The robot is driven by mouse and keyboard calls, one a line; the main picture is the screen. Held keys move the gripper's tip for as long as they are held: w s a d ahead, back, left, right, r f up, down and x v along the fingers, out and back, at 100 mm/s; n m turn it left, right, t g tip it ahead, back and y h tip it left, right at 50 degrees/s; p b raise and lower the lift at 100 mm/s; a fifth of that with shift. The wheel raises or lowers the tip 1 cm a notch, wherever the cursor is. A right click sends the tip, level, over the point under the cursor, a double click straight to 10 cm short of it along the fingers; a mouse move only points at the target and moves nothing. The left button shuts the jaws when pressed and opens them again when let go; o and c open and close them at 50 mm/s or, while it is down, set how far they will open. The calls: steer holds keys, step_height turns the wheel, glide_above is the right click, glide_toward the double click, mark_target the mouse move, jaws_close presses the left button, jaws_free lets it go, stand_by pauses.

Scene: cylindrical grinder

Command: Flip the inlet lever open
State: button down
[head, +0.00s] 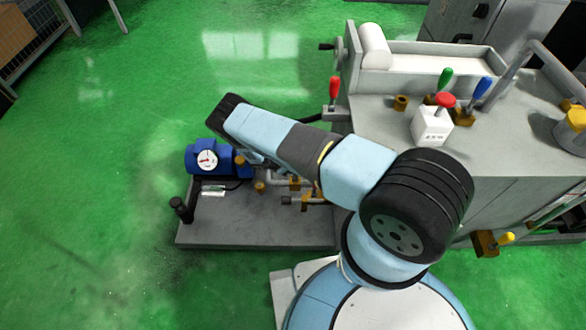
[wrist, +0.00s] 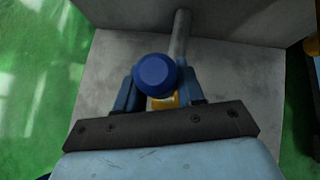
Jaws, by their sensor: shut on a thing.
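A lever with a round dark-blue knob (wrist: 155,74) stands between the fingers of my gripper (wrist: 158,92) in the wrist view. The fingers are shut on it, just under the knob. A bit of yellow brass (wrist: 162,102) shows below the knob. No label shows on this lever, so I cannot confirm by sight that it is the inlet lever. In the head view my arm reaches left over the pump base, and it hides the fingers and the held lever.
A blue pump with a gauge (head: 208,159) and brass-fitted pipes sit on a grey base plate (head: 240,232). Green floor is clear at left.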

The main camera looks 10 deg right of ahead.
steer(key=shift+w+a+r, duration=0.15)
steer(key=shift+w+a, duration=0.2)
steer(key=c, duration=1)
jaws_free()
steer(key=shift+c, duration=0.2)
steer(key=shift+o, duration=1.3)
steer(key=shift+s, duration=0.1)
steer(key=shift+s+d, duration=0.1)
steer(key=shift+d, duration=0.05)
steer(key=v, duration=1.3)
steer(key=shift+a+r, duration=0.2)
steer(key=shift+a, duration=0.1)
